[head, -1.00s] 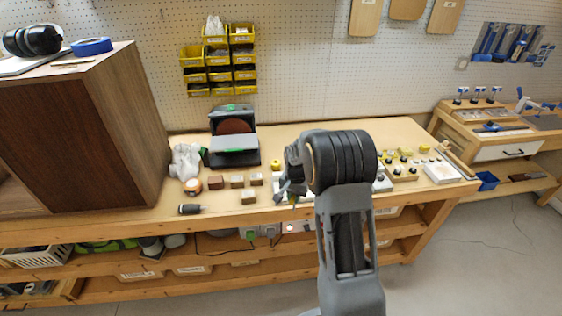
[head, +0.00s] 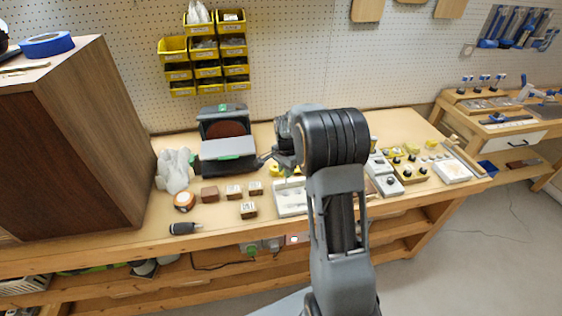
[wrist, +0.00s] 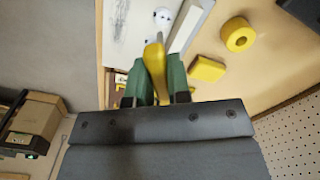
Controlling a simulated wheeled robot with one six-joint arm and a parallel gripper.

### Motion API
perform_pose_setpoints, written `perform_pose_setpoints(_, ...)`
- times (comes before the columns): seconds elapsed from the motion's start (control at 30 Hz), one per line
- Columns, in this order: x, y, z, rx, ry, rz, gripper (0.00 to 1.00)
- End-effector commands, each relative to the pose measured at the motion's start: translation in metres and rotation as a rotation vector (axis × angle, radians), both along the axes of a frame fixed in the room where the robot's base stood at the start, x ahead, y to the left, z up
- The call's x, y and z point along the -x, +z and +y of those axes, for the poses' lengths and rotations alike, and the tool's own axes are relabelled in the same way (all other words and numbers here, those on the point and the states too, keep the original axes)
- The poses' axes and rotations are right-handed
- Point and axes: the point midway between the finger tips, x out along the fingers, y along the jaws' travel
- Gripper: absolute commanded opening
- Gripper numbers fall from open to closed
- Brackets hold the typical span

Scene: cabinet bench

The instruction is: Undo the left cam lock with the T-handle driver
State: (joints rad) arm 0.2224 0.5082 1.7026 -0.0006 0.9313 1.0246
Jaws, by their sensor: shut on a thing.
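My gripper (wrist: 155,85) has green finger pads, which are shut on a yellow piece (wrist: 155,62), probably the handle of the T-handle driver. The arm and wrist hide most of the held thing there. I cannot make out the left cam lock for certain. White plates with black knobs (head: 388,186) stand right of my arm.
A tall brown cabinet (head: 85,140) stands at the left. A machine with a green-marked top (head: 226,140), small wooden blocks (head: 234,192) and a black-handled tool (head: 184,228) are on the bench. A yellow ring (wrist: 238,35) and yellow block (wrist: 206,68) lie near the gripper. The front right bench edge is bare.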

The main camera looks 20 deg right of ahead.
Motion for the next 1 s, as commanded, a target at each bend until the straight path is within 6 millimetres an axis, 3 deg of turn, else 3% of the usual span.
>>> perform_pose_setpoints(0.7, 0.001, -0.045, -0.002, 0.000, -0.002, 0.001, 0.00)
perform_pose_setpoints(1.0, 0.000, -0.046, -0.001, 0.000, 0.000, 0.000, 0.00)
